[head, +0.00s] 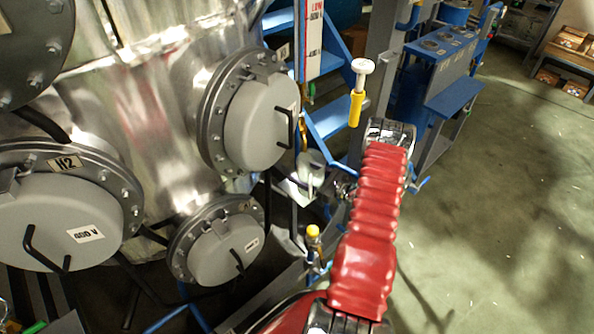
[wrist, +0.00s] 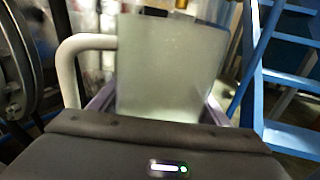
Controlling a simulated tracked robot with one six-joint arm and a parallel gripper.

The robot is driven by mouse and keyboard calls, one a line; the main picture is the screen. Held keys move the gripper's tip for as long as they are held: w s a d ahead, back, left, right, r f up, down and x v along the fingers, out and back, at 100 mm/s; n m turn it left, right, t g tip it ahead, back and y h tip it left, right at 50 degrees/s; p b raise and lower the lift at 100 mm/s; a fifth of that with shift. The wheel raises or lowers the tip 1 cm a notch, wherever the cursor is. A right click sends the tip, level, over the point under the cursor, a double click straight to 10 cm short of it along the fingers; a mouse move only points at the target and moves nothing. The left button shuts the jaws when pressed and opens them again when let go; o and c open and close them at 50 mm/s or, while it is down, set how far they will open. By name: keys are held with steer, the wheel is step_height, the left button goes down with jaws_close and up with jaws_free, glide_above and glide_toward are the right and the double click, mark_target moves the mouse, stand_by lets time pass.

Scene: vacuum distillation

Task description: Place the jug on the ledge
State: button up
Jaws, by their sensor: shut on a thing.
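The jug (head: 311,170) is a small translucent pale vessel, held out to the left of my arm's end in the head view. In the wrist view the jug (wrist: 170,65) fills the middle, roughly upright, with its pale handle (wrist: 68,65) on the left. My gripper (wrist: 160,108) is shut on the jug, with a finger on either side. In the head view my gripper (head: 328,180) is small and partly hidden by my red-sleeved arm. A grey ledge-like plate (head: 290,189) shows just left of the jug; I cannot tell whether they touch.
The metal vessel (head: 140,110) with round flanged hatches (head: 262,122) stands close on the left. A yellow-handled, white-topped fitting (head: 356,105) rises beyond my arm. Blue stairs (head: 330,120) are behind. A blue bench (head: 450,97) stands to the right, with open floor (head: 500,220) beside it.

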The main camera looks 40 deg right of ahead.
mark_target(314, 178)
steer(key=w, duration=0.3)
steer(key=shift+w+a+f, duration=0.1)
steer(key=shift+w+f, duration=0.15)
steer(key=shift+f, duration=0.45)
steer(key=shift+f, duration=0.1)
steer(key=o, duration=1.1)
steer(key=shift+v, duration=3.8)
